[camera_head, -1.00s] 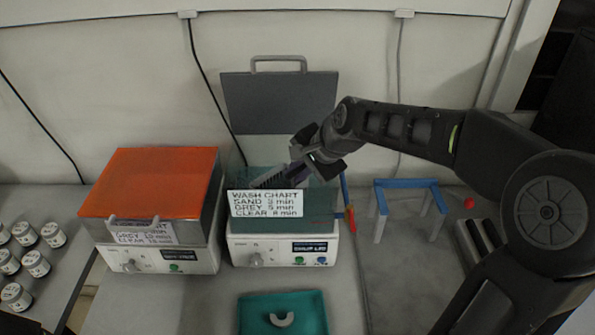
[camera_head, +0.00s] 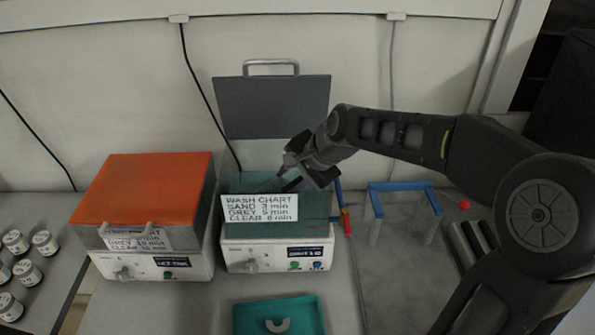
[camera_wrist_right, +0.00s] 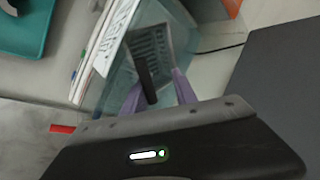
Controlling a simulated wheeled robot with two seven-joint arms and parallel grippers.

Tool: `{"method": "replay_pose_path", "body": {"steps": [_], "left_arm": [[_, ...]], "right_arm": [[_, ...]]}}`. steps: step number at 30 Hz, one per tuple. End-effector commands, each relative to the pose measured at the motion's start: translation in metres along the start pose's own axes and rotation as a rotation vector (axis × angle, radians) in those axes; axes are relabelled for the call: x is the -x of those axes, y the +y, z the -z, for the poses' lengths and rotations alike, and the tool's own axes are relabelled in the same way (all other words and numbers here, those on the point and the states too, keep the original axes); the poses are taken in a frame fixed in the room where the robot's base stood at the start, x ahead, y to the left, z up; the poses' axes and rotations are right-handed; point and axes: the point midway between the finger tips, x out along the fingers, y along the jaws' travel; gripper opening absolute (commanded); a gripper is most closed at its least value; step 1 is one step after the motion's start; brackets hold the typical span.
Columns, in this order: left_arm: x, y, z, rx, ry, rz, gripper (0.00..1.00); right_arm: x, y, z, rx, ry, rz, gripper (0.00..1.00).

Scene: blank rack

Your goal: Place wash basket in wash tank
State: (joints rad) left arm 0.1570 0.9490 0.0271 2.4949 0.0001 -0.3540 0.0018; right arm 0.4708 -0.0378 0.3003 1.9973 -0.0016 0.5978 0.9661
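The wash tank is the right-hand machine, with a clear teal tank (camera_head: 318,207) on a white base, its grey lid (camera_head: 272,106) raised behind and a wash chart on its front. My right gripper (camera_head: 284,184) reaches down into the tank opening from the right. In the right wrist view the grey mesh wash basket (camera_wrist_right: 153,48) lies inside the tank walls. Its dark upright handle bar stands between my two lilac fingertips (camera_wrist_right: 158,84), which look spread with a gap beside the bar. The chart and tank front partly hide the basket in the head view. My left gripper is out of view.
A second machine with an orange cover (camera_head: 147,188) stands close on the left. A teal tray (camera_head: 308,318) with a pale arch-shaped piece is in front. A blue-topped stand (camera_head: 402,186) is to the right, and white jars (camera_head: 28,272) are at far left.

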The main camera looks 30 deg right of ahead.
Motion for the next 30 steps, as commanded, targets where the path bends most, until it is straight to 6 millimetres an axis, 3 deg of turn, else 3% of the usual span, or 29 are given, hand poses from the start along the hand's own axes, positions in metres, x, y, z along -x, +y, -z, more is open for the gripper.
{"method": "replay_pose_path", "body": {"steps": [4, 7, 21, 30], "left_arm": [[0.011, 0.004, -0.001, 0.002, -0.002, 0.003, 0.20], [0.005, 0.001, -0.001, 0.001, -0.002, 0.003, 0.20], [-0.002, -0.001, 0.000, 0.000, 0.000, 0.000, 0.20], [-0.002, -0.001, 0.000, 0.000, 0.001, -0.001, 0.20]], "right_arm": [[0.013, -0.009, 0.000, 0.000, 0.001, 0.001, 0.34], [0.025, -0.007, 0.001, -0.001, 0.005, 0.004, 0.34], [0.117, -0.007, 0.001, 0.000, 0.003, 0.004, 0.34], [0.130, -0.006, 0.000, 0.000, 0.000, 0.000, 0.34]]}}
